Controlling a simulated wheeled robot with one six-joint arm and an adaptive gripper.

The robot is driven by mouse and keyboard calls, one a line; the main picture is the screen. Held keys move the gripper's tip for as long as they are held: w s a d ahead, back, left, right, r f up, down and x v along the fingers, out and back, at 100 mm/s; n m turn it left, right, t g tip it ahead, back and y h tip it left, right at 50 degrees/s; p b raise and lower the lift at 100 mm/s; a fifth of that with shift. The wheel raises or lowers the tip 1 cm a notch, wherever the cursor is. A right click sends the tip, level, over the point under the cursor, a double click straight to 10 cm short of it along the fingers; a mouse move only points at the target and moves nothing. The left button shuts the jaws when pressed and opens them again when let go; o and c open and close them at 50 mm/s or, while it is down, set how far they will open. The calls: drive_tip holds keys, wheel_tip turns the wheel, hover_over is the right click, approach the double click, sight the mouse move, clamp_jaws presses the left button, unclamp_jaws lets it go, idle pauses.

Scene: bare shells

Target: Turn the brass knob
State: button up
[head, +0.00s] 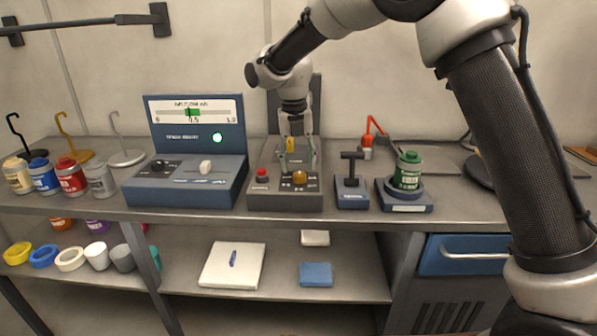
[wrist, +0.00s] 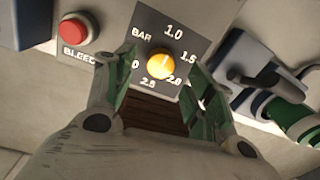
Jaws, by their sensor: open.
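The round brass knob (head: 299,177) sits on the front of the grey control box (head: 262,197). In the wrist view the knob (wrist: 160,64) is ringed by a dark dial plate marked BAR, with numbers including 1.0, 1.5, 2.0 and 2.5. A pale mark shows on the knob, but its exact reading is too small to tell. My gripper (head: 298,164) hangs pointing down over the box, just above and behind the knob. In the wrist view its green-padded fingers (wrist: 162,80) are spread to either side of the knob, with nothing between them; contact cannot be told.
A red button (head: 262,174) marked BLEED sits left of the knob. A blue meter console (head: 188,185) stands left of the box. A black T-handle on a blue base (head: 352,190) and a green can (head: 408,170) on a stand are to the right.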

sight(299, 173)
drive_tip(key=shift+d+f, duration=0.15)
drive_tip(key=shift+f, duration=1.7)
drive_tip(key=shift+c, duration=0.3)
drive_tip(key=c, duration=1)
drive_tip(key=shift+o, duration=0.2)
